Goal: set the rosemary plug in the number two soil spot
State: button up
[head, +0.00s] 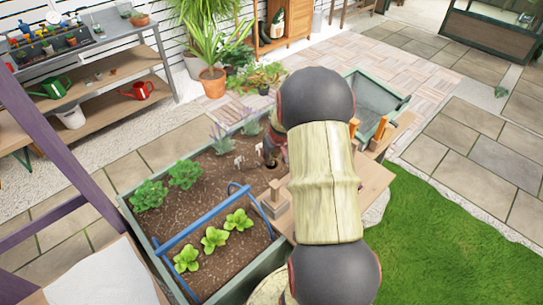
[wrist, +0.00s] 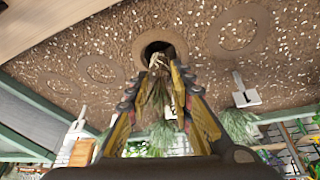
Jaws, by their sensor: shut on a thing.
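My gripper (wrist: 160,85) is shut on the rosemary plug (wrist: 158,102), a brown, root-like clump between the yellow-lined fingers, with green below it in the wrist view. The plug's pale tip overlaps a round dark hole (wrist: 153,47) with a raised rim in the brown soil. I cannot tell whether the tip is inside the hole or above it. In the head view my gripper (head: 271,150) is over the far right part of the planter bed (head: 148,243), mostly hidden behind my arm. No spot number is readable.
Ring-marked soil spots (wrist: 238,30) lie beside the hole. A pale marker (wrist: 245,92) stands close to the fingers. A green-rimmed bin (head: 375,95) stands beyond my arm.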

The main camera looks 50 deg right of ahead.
jog(key=shift+f+b, duration=1.05)
jog(key=shift+f, duration=0.2)
dwell(0.4)
jog(key=o, duration=0.8)
jog(key=shift+c, duration=0.2)
jog(key=shift+o, duration=0.8)
jog(key=o, duration=0.4)
jog(key=shift+c, duration=0.2)
jog(key=shift+o, duration=0.2)
jog(key=shift+r, duration=0.1)
jog(key=shift+r+p, duration=2.85)
jog(key=shift+r, duration=1.55)
